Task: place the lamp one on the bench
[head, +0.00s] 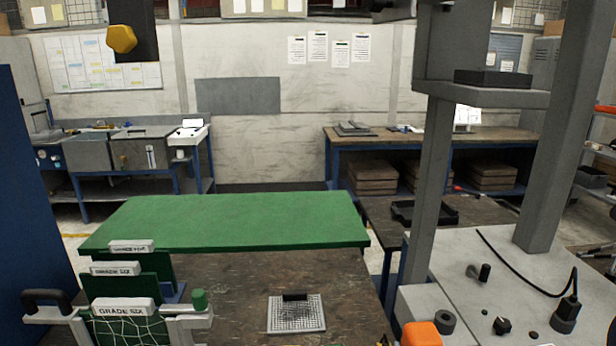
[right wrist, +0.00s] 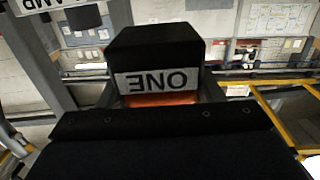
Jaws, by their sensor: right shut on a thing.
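The lamp one is a black block (right wrist: 155,48) with a white label reading ONE, upside down in the right wrist view. My right gripper (right wrist: 158,98) is shut on it, with a finger at each side and an orange part showing below the label. In the head view I cannot clearly make out the lamp or my right gripper. A dark brown bench top (head: 235,290) lies in front in the head view. My left gripper is not in view.
A green board (head: 230,222) covers the bench's far part. A gridded plate (head: 297,315) with a black block lies near the front. A rack of labelled cards (head: 125,307) stands at left. A grey post frame (head: 428,200) and a light panel with knobs stand at right.

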